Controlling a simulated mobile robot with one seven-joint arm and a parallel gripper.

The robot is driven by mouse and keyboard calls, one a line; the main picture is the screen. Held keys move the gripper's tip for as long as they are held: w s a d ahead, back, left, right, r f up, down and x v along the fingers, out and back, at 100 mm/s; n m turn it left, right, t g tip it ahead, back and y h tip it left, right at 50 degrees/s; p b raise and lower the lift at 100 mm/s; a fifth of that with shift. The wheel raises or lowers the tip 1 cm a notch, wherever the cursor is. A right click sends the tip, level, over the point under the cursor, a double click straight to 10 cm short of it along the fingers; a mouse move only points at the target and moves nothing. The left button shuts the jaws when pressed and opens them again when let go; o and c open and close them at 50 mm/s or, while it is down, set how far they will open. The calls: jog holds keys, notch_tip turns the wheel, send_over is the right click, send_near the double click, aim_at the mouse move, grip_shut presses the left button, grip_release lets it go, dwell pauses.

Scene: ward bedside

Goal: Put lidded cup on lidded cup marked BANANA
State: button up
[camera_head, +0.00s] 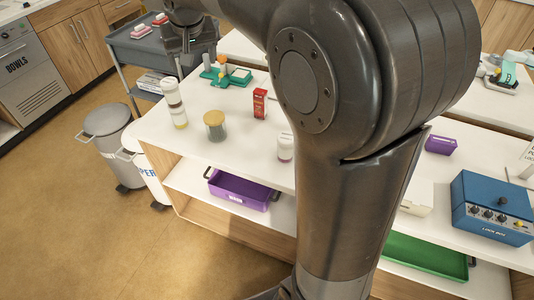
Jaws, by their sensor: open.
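A tall, narrow white item (175,103) with a dark band stands upright at the left end of the white counter. It looks like one lidded cup on top of another, but I cannot tell for sure. The marking BANANA is not readable on anything. A small white lidded container (285,148) stands near the front edge, partly beside my arm. My gripper (187,48) is open and empty. In the picture it is above the tall item and apart from it. My arm covers the middle of the counter.
A jar with a tan lid (215,125) and a red box (260,103) stand on the counter (235,152). A green rack (225,76) is behind. A purple bin (240,190) sits on the shelf below. A blue lock box (493,207) is at right. Grey bin (107,150) stands left.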

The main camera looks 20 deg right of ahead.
jog(key=s+d+f, duration=0.2)
jog(key=s, duration=0.8)
jog(key=s+d+f, duration=0.2)
jog(key=s, duration=0.8)
jog(key=s+d+f, duration=0.2)
jog(key=s+d, duration=0.1)
jog(key=s, duration=0.7)
jog(key=shift+f+t, duration=0.35)
jog(key=shift+t, duration=0.05)
